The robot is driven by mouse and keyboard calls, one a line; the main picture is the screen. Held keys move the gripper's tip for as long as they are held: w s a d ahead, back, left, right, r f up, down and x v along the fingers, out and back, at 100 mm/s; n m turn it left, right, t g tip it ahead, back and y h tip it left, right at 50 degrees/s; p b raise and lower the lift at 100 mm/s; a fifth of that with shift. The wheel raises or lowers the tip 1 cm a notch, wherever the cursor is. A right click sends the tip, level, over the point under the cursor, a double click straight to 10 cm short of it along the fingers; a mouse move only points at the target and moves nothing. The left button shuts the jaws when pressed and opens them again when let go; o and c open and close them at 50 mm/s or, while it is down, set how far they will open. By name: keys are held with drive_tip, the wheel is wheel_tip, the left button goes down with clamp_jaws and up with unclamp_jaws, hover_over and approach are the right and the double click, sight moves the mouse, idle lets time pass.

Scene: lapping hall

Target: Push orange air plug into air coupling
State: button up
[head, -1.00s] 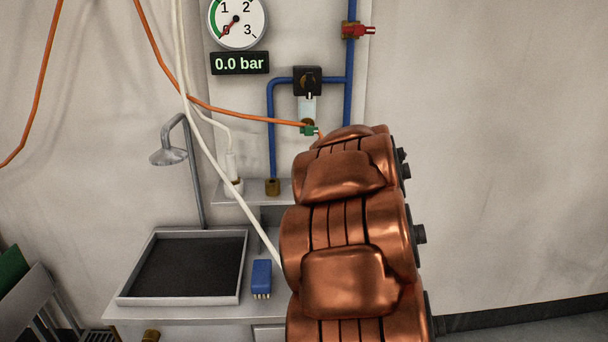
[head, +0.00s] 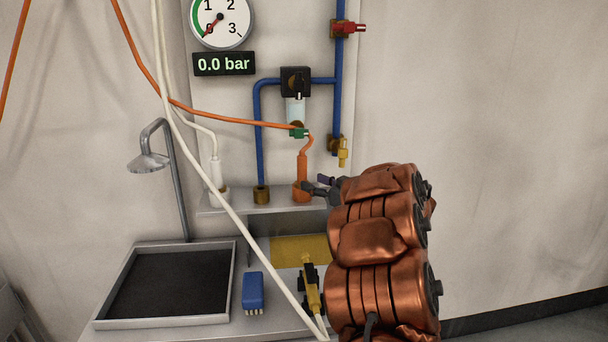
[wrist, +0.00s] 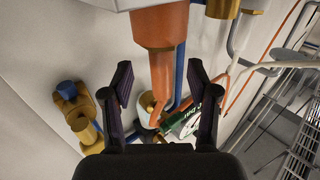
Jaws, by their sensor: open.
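The orange air plug (head: 302,168) stands upright in an orange holder (head: 301,194) on the small wall shelf, with its orange hose curving off its top. In the wrist view, the plug (wrist: 161,70) shows between my fingers, below the wide orange holder (wrist: 160,27). My gripper (head: 322,184) is open at the plug's right side in the head view; its fingers (wrist: 160,68) lie either side of the plug with gaps. I cannot tell which fitting is the air coupling; a brass fitting (head: 261,193) sits on the shelf under the blue pipe, left of the plug.
A white plug (head: 216,174) stands at the shelf's left end. A yellow tap (head: 342,152) hangs right of the plug. A white hose (head: 235,205) crosses in front. The bench below holds a tray (head: 228,288) and blue brush (head: 253,290).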

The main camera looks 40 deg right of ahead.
sight(306, 180)
drive_tip(key=shift+w+a, duration=0.2)
drive_tip(key=shift+w, duration=0.5)
drive_tip(key=shift+w+f+p, duration=0.1)
drive_tip(key=shift+w+p, duration=0.4)
drive_tip(key=shift+w, duration=1.45)
clamp_jaws()
